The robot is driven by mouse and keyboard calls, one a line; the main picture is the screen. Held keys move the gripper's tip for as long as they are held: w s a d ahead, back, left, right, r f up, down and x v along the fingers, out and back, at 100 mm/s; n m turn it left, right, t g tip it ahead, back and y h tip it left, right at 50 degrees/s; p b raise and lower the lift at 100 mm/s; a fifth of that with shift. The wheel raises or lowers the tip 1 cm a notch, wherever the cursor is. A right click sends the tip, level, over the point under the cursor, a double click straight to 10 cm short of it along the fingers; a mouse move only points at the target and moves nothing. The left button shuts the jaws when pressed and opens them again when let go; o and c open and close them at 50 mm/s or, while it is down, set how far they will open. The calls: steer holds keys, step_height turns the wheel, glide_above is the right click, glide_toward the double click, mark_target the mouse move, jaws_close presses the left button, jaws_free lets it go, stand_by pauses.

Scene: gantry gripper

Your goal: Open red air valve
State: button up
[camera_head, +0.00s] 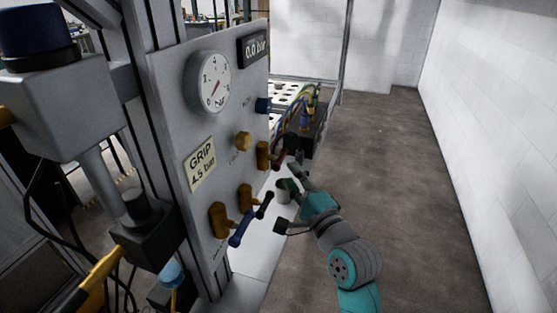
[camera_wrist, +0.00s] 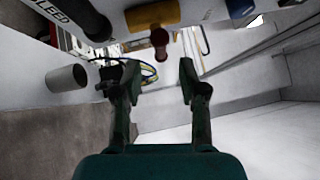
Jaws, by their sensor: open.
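The red valve handle (camera_wrist: 159,40) shows dark red and nearly end-on in the wrist view, ahead of the gap between my fingers. It is attached to a brass valve body (camera_wrist: 152,14), which is on the grey panel (camera_head: 172,100) in the head view (camera_head: 263,155). My gripper (camera_wrist: 159,72) is open, with nothing between its fingers. In the head view my gripper (camera_head: 290,166) is close to the panel's right side, beside the red handle (camera_head: 279,159), which it partly hides. I cannot tell whether a finger touches the handle.
A blue handle (camera_head: 240,229) and a black handle (camera_head: 265,205) stick out from lower brass valves. The panel has a gauge (camera_head: 208,82), a display reading 0.0 bar (camera_head: 254,46) and a GRIP label (camera_head: 200,163). Hoses (camera_head: 304,98) lie behind. The right floor (camera_head: 410,190) is clear.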

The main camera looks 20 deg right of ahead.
mark_target(281, 157)
steer(key=w, duration=0.4)
steer(key=w+a+r, duration=0.1)
steer(key=w, duration=0.2)
steer(key=shift+s, duration=0.1)
jaws_close()
